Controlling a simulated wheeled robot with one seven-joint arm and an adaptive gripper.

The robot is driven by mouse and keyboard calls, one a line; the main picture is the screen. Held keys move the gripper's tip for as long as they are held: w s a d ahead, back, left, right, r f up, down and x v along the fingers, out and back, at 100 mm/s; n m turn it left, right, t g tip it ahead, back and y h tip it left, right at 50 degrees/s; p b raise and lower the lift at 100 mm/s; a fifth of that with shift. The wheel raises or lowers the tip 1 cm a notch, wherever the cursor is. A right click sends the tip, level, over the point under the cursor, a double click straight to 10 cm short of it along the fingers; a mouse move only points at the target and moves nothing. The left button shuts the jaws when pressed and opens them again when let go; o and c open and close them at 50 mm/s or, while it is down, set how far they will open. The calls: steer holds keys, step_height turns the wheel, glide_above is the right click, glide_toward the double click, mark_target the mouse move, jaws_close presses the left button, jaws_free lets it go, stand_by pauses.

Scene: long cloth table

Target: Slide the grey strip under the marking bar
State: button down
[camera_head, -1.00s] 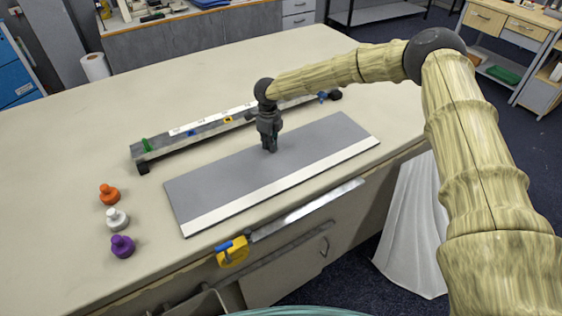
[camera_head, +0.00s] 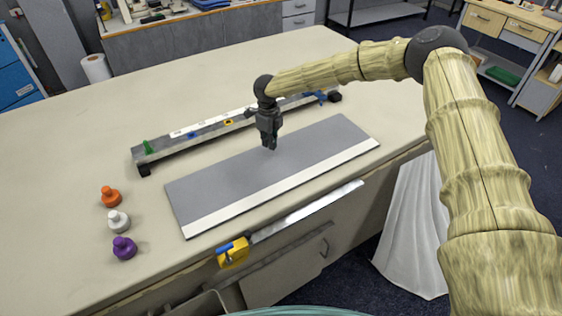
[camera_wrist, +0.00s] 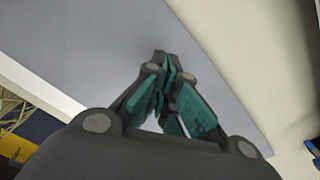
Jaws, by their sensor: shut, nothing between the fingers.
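The grey strip (camera_head: 240,185) is a wide flat grey sheet with a white band along its near edge, lying on the table near the front edge. The marking bar (camera_head: 190,142) is a long low bar with end feet, standing behind the strip; a gap of bare table shows between them. My gripper (camera_head: 270,146) points down over the strip's far half, shut and empty. In the wrist view its fingertips (camera_wrist: 165,65) meet above the grey surface (camera_wrist: 190,30). I cannot tell whether the tips touch the strip.
Orange (camera_head: 110,197), white (camera_head: 118,221) and purple (camera_head: 124,248) knobbed pieces stand left of the strip. A metal ruler (camera_head: 310,210) and a yellow clamp-like tool (camera_head: 233,254) are at the table's front edge. The table behind the bar is clear.

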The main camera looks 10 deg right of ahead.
steer(key=shift+s+d+r+p, duration=0.1)
steer(key=shift+s+r+p, duration=0.1)
steer(key=shift+r+p, duration=0.6)
steer(key=shift+s+d+r+p, duration=0.1)
steer(key=shift+s+r+p, duration=0.15)
steer(key=shift+r, duration=0.95)
steer(key=shift+w, duration=0.1)
